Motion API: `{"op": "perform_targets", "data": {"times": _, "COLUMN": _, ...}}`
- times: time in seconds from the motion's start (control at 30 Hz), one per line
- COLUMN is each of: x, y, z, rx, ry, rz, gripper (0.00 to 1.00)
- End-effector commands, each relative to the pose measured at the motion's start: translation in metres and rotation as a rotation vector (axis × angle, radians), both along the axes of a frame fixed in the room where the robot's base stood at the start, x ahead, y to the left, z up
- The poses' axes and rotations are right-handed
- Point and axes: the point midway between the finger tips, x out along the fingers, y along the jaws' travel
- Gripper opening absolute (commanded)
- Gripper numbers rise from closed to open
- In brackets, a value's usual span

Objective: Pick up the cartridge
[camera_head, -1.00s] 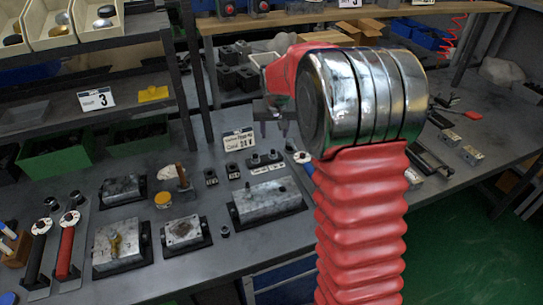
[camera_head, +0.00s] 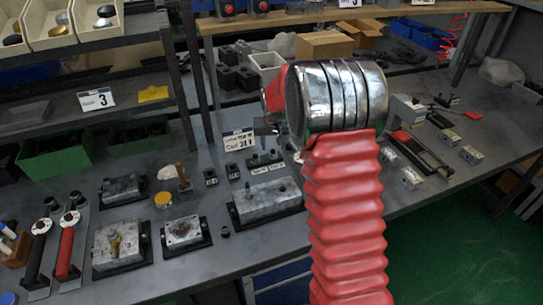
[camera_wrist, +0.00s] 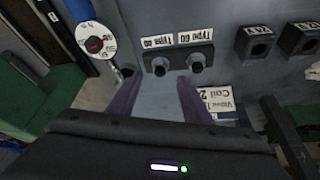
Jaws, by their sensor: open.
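Two small dark cylindrical pieces, which look like cartridges, stand upright in a dark rack (camera_wrist: 178,60) with white type labels. The left piece (camera_wrist: 160,67) and the right piece (camera_wrist: 196,63) show in the wrist view. The rack also shows in the head view (camera_head: 265,162), behind the long metal block. My gripper (camera_wrist: 158,88) is open and empty, its two blurred fingers apart and pointing towards the rack. The rack appears just beyond the fingertips. In the head view my arm hides most of the gripper.
Two small dark sockets (camera_wrist: 280,41) sit on the bench nearby. A round dial (camera_wrist: 95,40) is on the other side. A metal block (camera_head: 268,200) lies in front in the head view. Shelf posts stand behind.

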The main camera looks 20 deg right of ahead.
Motion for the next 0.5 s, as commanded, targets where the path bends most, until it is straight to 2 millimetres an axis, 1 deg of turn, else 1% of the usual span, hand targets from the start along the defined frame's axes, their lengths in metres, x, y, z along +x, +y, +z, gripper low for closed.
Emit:
{"op": "perform_targets", "data": {"times": 0.17, "x": 0.001, "y": 0.0, "z": -0.003, "rx": 0.0, "ry": 0.001, "rz": 0.0, "gripper": 0.45}}
{"op": "perform_targets", "data": {"times": 0.27, "x": 0.004, "y": -0.001, "z": -0.011, "rx": 0.001, "ry": 0.003, "rz": 0.0, "gripper": 0.45}}
{"op": "perform_targets", "data": {"times": 0.5, "x": 0.015, "y": -0.005, "z": -0.038, "rx": 0.001, "ry": 0.003, "rz": 0.001, "gripper": 0.45}}
